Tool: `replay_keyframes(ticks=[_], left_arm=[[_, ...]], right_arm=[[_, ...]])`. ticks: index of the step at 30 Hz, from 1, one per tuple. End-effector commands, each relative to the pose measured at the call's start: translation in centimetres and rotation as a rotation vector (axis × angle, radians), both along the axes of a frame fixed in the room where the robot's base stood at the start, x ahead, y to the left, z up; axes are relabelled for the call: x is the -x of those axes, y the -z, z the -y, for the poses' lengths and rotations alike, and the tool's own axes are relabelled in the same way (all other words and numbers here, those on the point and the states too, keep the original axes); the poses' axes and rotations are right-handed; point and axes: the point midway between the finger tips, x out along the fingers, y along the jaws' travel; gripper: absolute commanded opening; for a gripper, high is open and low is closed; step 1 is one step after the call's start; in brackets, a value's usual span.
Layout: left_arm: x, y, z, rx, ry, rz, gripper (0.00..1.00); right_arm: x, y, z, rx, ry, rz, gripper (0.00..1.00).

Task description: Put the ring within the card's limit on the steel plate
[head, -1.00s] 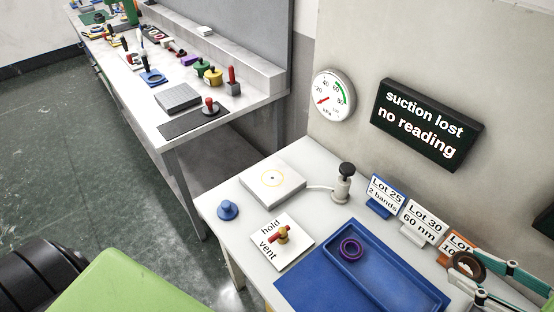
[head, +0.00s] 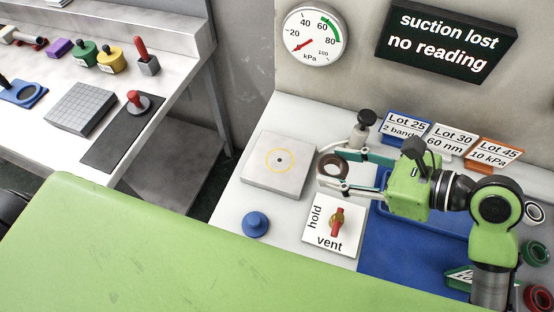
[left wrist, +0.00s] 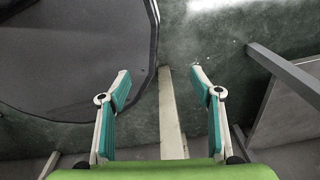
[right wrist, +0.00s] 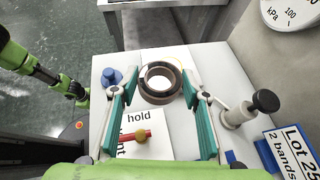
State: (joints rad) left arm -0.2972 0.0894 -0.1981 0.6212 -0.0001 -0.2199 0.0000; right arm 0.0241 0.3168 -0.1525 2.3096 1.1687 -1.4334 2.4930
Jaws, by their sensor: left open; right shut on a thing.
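The steel plate (head: 258,181) is a square block with a thin yellow circle and a dark centre dot. It sits at the left of the white table. My right gripper (head: 332,174) is shut on a brown ring (right wrist: 160,99), held just right of the plate in the head view. In the right wrist view the ring hangs between both fingers and partly covers the plate. Three cards stand at the back: Lot 25, 2 bands (head: 404,127); Lot 30, 60 nm (head: 449,140); Lot 45, 10 kPa (head: 494,152). My left gripper (left wrist: 160,88) is open and empty above the floor.
A red-handled hold/vent valve (head: 337,222), a blue knob (head: 256,225) and a black-topped pump (head: 364,130) stand near the plate. The sign (head: 447,38) reads "suction lost, no reading"; the gauge (head: 316,35) reads low. My right arm covers much of the blue tray (head: 452,226).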

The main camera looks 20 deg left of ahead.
Motion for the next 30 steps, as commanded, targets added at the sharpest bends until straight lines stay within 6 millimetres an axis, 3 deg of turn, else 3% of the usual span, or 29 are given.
replay_keyframes(ticks=[5, 15, 21, 30], left_arm=[[0.4, 0.4, 1.4, 0.016, 0.001, -0.006, 0.59], [0.7, 0.3, 1.4, 0.015, 0.001, -0.010, 0.59], [0.6, 0.7, 0.5, 0.006, -0.001, -0.007, 0.59], [0.4, 0.9, 0.5, 0.005, -0.003, -0.005, 0.59]], right_arm=[[-0.1, 0.9, -2.9, 0.002, -0.043, 0.009, 0.20], [-4.6, 4.5, -9.6, 0.004, -0.044, 0.008, 0.20], [-6.2, 8.3, -11.9, 0.005, -0.041, 0.006, 0.20], [-7.3, 10.8, -13.5, 0.006, -0.042, 0.008, 0.20]])
